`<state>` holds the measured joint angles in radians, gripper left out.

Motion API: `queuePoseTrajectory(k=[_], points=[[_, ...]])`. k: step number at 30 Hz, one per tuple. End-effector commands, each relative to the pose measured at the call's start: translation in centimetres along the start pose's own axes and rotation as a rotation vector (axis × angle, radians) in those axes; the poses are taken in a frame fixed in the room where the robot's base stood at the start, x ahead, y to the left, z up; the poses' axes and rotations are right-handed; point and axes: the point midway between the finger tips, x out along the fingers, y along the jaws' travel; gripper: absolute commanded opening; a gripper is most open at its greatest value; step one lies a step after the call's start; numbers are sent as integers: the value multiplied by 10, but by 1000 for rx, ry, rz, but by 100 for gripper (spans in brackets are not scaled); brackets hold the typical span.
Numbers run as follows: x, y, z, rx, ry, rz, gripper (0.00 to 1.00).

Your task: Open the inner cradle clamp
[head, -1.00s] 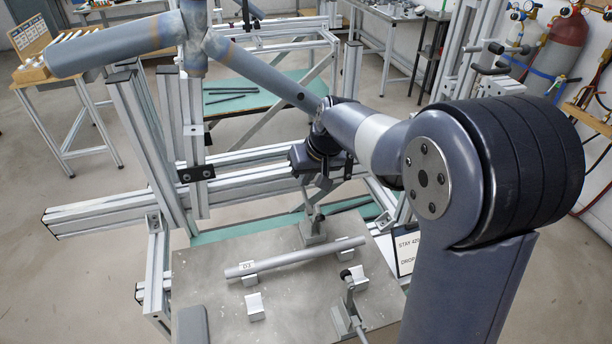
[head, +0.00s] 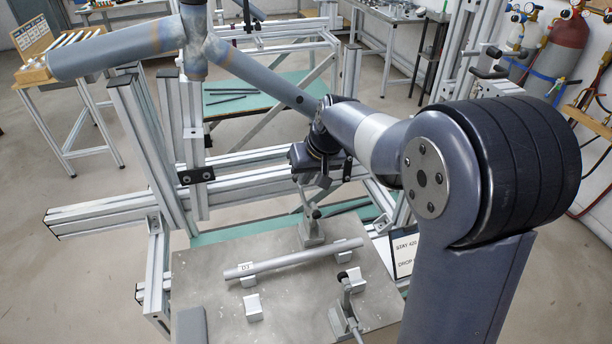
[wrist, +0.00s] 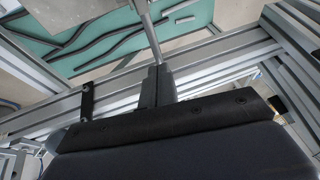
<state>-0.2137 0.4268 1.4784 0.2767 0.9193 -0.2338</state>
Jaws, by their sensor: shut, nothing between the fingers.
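A toggle clamp (head: 312,232) stands at the back edge of the grey plate, beside the tube. Its upright lever rises towards my gripper (head: 314,186), which is just above it in the head view. In the wrist view my gripper (wrist: 157,82) has its fingers together and empty. A thin metal bar (wrist: 147,30) runs up from the fingertips there; contact cannot be told. A second clamp (head: 345,305) with a dark-tipped arm stands at the front right of the plate.
The grey plate (head: 215,265) has bare room left of the tube. Aluminium frame rails (head: 110,215) and uprights stand close behind and left of it. A sign (head: 403,256) is at its right. A green-topped table (head: 240,100) is farther back.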

Motion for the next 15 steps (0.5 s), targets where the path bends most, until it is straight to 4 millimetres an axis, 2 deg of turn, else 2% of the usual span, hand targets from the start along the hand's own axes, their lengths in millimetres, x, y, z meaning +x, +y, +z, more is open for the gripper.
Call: queuePoseTrajectory(k=[1, 9, 15], points=[[-18, -3, -6, -1, 7, 1, 0], [-76, -2, -12, 0, 16, 1, 0], [-108, -3, -15, -1, 13, 1, 0]])
